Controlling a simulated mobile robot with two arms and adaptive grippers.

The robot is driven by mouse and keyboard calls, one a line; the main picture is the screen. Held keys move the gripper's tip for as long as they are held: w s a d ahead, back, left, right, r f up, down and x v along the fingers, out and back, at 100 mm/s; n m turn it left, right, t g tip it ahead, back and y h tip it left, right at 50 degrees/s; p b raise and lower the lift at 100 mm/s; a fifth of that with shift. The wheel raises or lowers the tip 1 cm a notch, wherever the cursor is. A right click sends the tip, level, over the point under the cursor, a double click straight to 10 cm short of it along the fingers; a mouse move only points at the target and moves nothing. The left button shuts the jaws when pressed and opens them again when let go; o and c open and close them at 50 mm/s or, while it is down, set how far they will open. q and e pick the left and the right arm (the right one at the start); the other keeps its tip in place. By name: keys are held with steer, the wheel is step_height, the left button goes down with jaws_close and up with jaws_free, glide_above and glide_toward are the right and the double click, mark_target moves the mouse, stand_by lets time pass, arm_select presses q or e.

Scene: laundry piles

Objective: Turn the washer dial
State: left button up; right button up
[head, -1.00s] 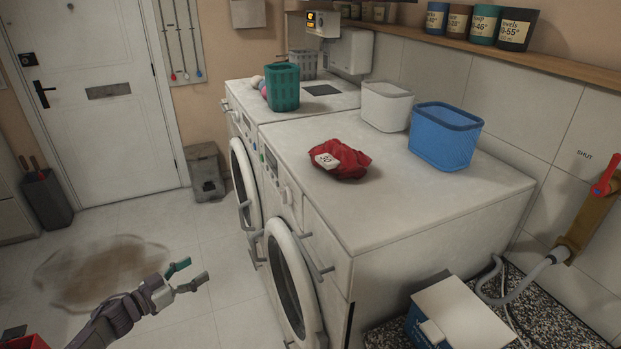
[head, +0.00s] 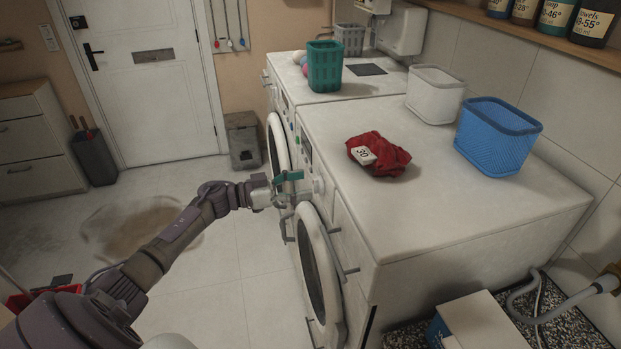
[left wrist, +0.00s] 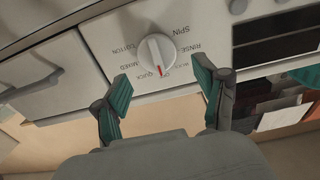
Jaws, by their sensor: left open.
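The washer dial (left wrist: 157,54) is a round white knob with a red mark, on the white panel in the left wrist view. Its red mark points down in that view, close to the printed word QUICK; other printed words ring it. In the head view the dial (head: 318,185) shows on the front of the nearer washer (head: 440,215). My left gripper (head: 294,190) is just in front of that panel. In the left wrist view my left gripper (left wrist: 162,88) is open, its teal-padded fingers on either side below the dial, with nothing between them. My right gripper is out of view.
A red cloth (head: 385,158) with a tag marked 30, a blue basket (head: 497,140) and a white bin (head: 434,95) sit on the nearer washer. A teal basket (head: 324,66) stands on the farther machine. Door handles stick out from the washer fronts.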

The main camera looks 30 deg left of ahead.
mark_target(318, 186)
arm_select(q)
steer(key=shift+x, duration=1.35)
steer(key=shift+s, duration=0.1)
steer(key=c, duration=1.1)
